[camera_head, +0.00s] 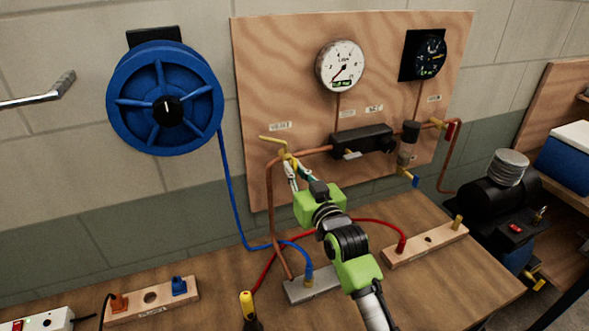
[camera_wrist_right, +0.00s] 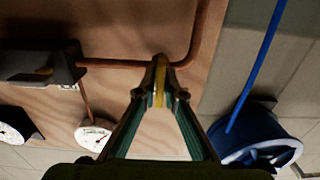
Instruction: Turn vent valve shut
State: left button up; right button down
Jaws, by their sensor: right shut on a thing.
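A yellow valve handle (camera_head: 271,139) sits on the copper pipe near the left side of the plywood panel, below a small label too blurred to read. I take it to be the vent valve. My right gripper (camera_head: 289,166) reaches up to it from below, with its fingertips closed around its yellow part. In the right wrist view the fingertips (camera_wrist_right: 160,88) meet on the yellow handle (camera_wrist_right: 160,70) in front of the copper pipe. The fingers hide part of the valve. My left gripper is not in view.
The plywood panel (camera_head: 255,60) carries a white gauge (camera_head: 341,66), a dark gauge (camera_head: 429,53) and a black pipe block (camera_head: 362,142). A blue hose reel (camera_head: 165,97) hangs left. Red and blue hoses cross the bench below my arm. A black compressor (camera_head: 490,194) stands right.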

dwell(0.3)
jog(key=c, duration=2.2)
grip_release()
jog(key=v, duration=1.2)
jog(key=shift+f, duration=0.15)
